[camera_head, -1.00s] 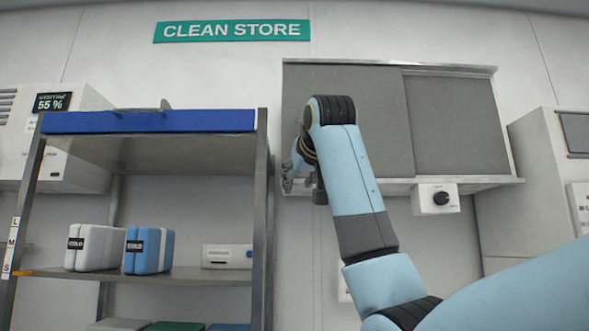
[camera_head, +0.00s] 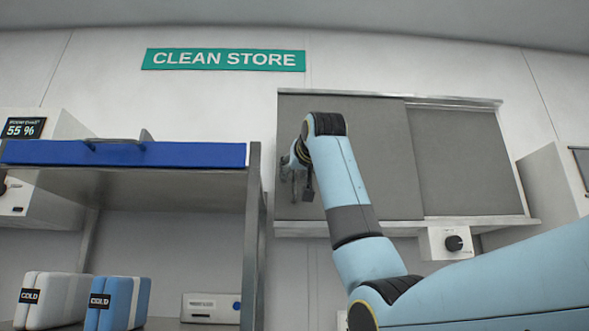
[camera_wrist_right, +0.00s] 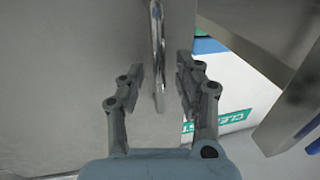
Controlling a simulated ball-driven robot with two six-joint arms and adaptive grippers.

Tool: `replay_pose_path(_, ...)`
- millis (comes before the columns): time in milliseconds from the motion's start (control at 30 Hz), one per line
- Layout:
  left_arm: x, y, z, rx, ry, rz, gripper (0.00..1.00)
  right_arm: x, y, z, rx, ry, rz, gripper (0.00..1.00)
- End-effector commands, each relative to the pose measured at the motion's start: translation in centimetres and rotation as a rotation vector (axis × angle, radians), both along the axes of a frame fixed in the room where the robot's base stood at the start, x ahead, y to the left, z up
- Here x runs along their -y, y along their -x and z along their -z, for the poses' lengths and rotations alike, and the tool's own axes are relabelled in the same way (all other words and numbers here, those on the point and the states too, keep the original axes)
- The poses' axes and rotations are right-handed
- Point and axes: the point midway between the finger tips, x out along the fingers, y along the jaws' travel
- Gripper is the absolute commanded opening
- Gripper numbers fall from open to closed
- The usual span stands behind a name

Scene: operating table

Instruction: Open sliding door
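The wall cabinet has two grey sliding doors in the head view, a left door (camera_head: 385,150) and a right door (camera_head: 465,160), with the left one overlapping in front. My right gripper (camera_head: 297,182) is at the left edge of the left door, partly hidden by my own arm. In the right wrist view, a slim metal bar handle (camera_wrist_right: 158,45) stands out from the grey door face (camera_wrist_right: 60,90). The open fingers of my right gripper (camera_wrist_right: 162,78) are on either side of the handle, with visible gaps. My left gripper is in neither view.
A metal shelf unit with a blue top (camera_head: 125,153) stands close to the left of the cabinet. A control box with a black knob (camera_head: 446,243) is below the cabinet's lower rail. A white unit (camera_head: 558,185) is at the right.

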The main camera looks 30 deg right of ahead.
Motion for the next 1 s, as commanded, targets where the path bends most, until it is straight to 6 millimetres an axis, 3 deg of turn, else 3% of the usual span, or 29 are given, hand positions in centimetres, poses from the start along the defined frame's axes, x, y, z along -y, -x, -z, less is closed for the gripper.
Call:
replay_pose_path(133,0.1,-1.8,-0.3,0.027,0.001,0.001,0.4,0.2,-0.5,0.0,0.0,0.0,0.0,0.34)
replay_pose_path(333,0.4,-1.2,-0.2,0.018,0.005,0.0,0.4,0.2,-0.6,0.1,0.0,0.0,0.0,0.34)
replay_pose_path(600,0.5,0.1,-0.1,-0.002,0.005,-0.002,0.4,0.2,-0.5,0.1,0.0,0.0,0.0,0.0)
replay_pose_path(1000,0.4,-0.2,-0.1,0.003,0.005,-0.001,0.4,0.2,-0.5,0.1,-0.001,0.0,0.0,0.0)
